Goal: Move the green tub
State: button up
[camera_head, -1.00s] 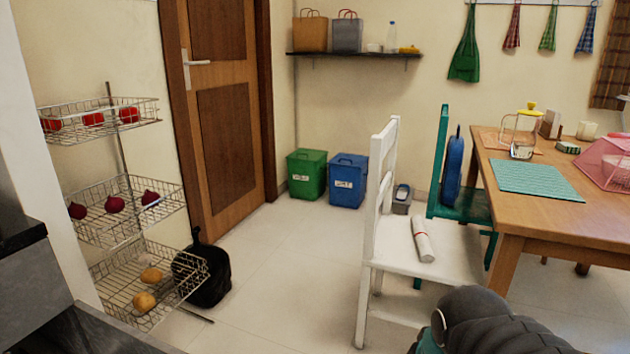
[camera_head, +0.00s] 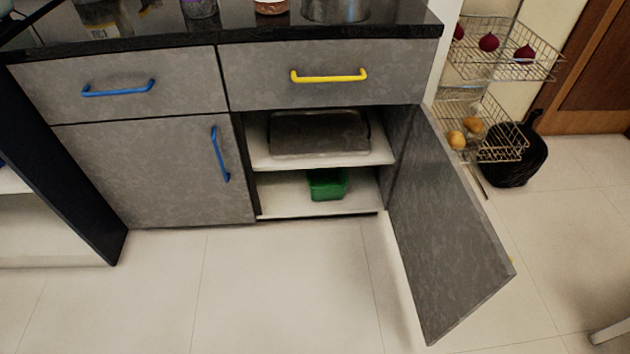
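A small green tub (camera_head: 327,184) sits on the bottom shelf (camera_head: 285,195) of a grey lower cabinet. The cabinet's right door (camera_head: 445,225) stands wide open, swung out to the right. The shelf above the tub holds a dark grey tray-like item (camera_head: 319,133). The front of the tub is in clear view from the head camera. My gripper is not in view now.
The open door juts out over the floor at the right of the cabinet. The left door (camera_head: 160,172) and both drawers are shut. A wire rack (camera_head: 490,125) and a black bag (camera_head: 515,155) stand at the right. The tiled floor (camera_head: 270,290) in front is clear.

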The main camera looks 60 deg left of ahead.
aim_at(326, 184)
jog(key=u, duration=0.7)
jog(key=k, duration=0.1)
jog(key=u, duration=1.4)
